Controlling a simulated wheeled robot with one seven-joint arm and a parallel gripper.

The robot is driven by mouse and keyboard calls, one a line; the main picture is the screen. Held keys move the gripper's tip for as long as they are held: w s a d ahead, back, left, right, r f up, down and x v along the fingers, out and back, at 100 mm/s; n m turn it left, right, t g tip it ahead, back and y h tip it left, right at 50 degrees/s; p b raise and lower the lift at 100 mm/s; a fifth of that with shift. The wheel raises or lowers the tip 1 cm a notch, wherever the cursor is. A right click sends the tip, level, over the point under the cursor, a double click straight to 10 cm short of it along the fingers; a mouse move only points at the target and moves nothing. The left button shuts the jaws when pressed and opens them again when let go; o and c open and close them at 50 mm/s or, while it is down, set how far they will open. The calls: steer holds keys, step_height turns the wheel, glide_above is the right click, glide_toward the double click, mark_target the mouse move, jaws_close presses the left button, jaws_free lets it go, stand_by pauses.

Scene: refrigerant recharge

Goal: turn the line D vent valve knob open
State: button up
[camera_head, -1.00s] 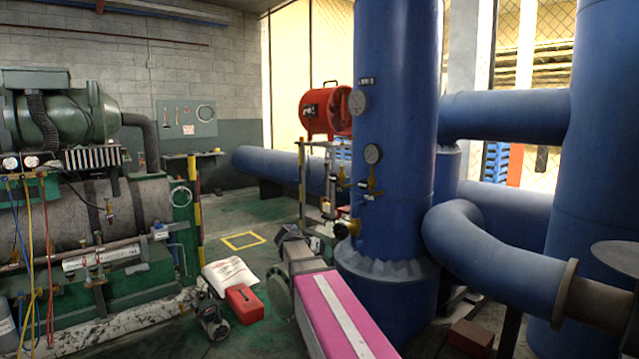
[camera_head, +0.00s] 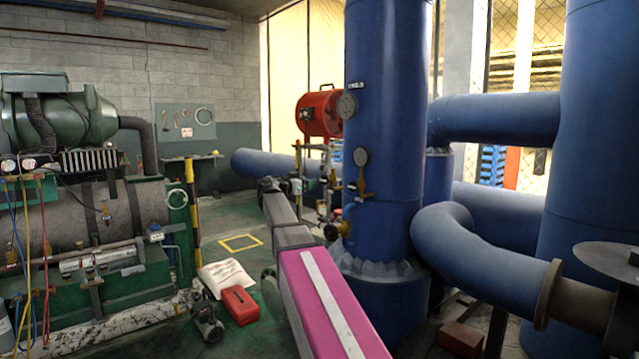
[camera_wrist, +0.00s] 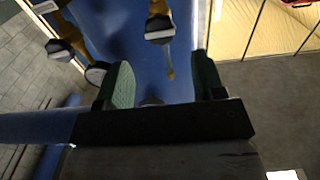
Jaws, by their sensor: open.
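A tall blue column (camera_head: 385,120) carries gauges and brass valve fittings. One brass fitting (camera_head: 362,188) sits below the lower gauge (camera_head: 361,157); another valve with a dark round end (camera_head: 331,231) is lower down. I cannot read which is line D. In the wrist view, my gripper (camera_wrist: 160,70) is open and empty, its two green-padded fingers apart in front of the blue column. A brass valve fitting (camera_wrist: 160,22) lies beyond the fingers, and another (camera_wrist: 65,38) is to its left. A round dark-rimmed part (camera_wrist: 97,73) is close beside the left finger. No contact is visible.
A red blower (camera_head: 318,113) stands behind the column. A large curved blue pipe (camera_head: 470,255) is at the right. A red box (camera_head: 239,305) and a white bag (camera_head: 226,275) lie on the floor.

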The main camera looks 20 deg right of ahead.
mark_target(323, 180)
steer(key=x, duration=0.6)
steer(key=shift+w+d, duration=0.1)
steer(key=shift+d, duration=0.1)
steer(key=c, duration=0.9)
steer(key=n, duration=0.4)
steer(key=shift+a, duration=0.1)
steer(key=shift+n, duration=0.3)
